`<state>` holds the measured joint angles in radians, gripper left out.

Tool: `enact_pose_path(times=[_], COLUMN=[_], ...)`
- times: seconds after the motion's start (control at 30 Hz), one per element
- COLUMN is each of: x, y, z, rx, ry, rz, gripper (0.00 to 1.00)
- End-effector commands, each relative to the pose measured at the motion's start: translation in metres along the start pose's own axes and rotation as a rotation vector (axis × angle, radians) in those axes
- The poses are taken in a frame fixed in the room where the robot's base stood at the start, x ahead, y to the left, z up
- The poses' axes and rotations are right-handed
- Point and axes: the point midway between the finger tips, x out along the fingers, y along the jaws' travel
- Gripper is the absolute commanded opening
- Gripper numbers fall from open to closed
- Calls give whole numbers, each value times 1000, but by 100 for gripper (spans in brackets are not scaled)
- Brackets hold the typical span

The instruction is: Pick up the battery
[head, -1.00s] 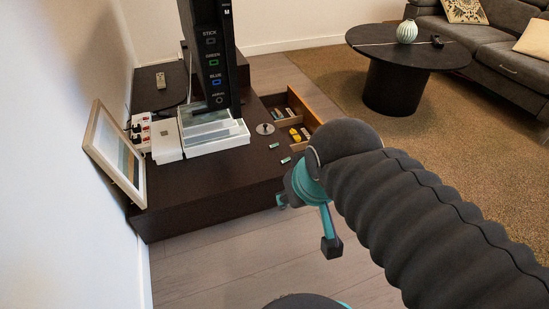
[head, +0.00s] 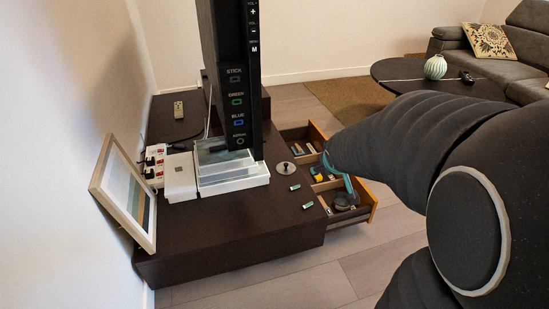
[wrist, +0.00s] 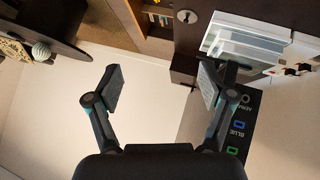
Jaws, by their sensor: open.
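Two small teal-and-white cylinders that look like batteries lie on the dark cabinet top, one (head: 295,187) near the round metal knob and one (head: 308,205) closer to the front edge. Other small pieces lie in the open drawer (head: 373,208), too small to tell apart. My gripper (head: 342,186) shows partly in the head view, in front of the drawer in the picture, with my arm covering much of it. In the wrist view my gripper (wrist: 160,87) is open, with nothing between its fingers. The drawer's contents (wrist: 158,16) show at the top of that view; no battery on the cabinet is clear there.
A black television (head: 235,85) stands on the cabinet by a white tray (head: 235,187). A picture frame (head: 125,190), power strip (head: 155,165) and remote (head: 178,109) are at the left. A round black table (head: 400,70) stands behind my arm. The floor in front is free.

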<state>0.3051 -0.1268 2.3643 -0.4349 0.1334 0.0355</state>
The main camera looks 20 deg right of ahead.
Motion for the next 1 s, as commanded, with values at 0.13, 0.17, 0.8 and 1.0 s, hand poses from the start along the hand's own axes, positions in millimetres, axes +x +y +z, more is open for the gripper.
enact_pose_path(times=[0.13,0.17,0.8,1.0], x=[61,72,256,270], y=[17,20,8,-6], z=[4,6,124,159], rx=[-47,-56,-51,12], ry=[46,58,368,457], rz=[-10,-15,-353,-451], gripper=[81,81,81,81])
